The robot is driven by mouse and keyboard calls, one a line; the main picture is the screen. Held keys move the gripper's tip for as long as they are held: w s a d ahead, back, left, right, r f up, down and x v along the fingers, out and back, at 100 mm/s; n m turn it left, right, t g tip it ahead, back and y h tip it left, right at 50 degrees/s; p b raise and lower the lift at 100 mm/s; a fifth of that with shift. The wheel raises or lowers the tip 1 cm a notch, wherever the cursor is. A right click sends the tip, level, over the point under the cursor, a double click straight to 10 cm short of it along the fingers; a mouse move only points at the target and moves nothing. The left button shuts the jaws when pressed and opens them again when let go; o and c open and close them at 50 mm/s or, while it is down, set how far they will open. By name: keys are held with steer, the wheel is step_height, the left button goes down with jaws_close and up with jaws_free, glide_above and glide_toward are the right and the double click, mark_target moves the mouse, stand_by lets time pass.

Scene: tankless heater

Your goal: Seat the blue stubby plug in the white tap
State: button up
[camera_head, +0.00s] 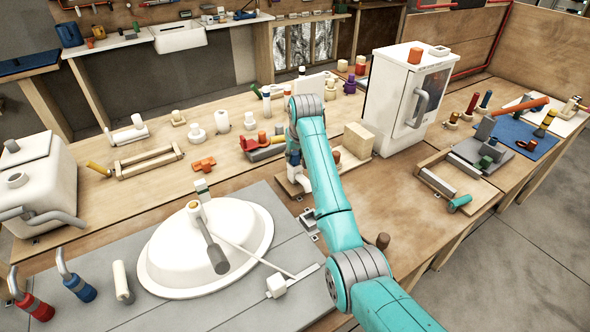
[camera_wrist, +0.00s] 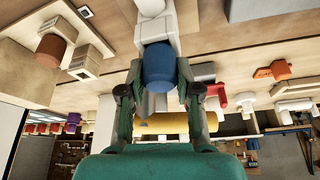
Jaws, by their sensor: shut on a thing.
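In the wrist view my gripper (camera_wrist: 159,90) is shut on the blue stubby plug (camera_wrist: 159,66), with one finger on each side of it. A white piece, seemingly the white tap (camera_wrist: 158,27), is directly in line with the plug's far end and meets it in this view. I cannot tell how deep the plug sits in it, as the joint is partly hidden. In the head view my teal arm reaches over the bench, and my gripper (camera_head: 294,158) is small and mostly hidden behind the arm. The plug cannot be made out clearly there.
A brown-topped peg (camera_wrist: 55,48) stands to the left in the wrist view. An orange piece (camera_wrist: 272,70) lies to the right. In the head view a tan block (camera_head: 358,139) and the white heater cabinet (camera_head: 408,100) stand right of my arm; a white basin (camera_head: 160,256) is left.

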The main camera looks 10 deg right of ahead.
steer(key=shift+f, duration=0.1)
steer(key=o, duration=1.1)
steer(key=v, duration=1.2)
steer(key=shift+d, duration=0.1)
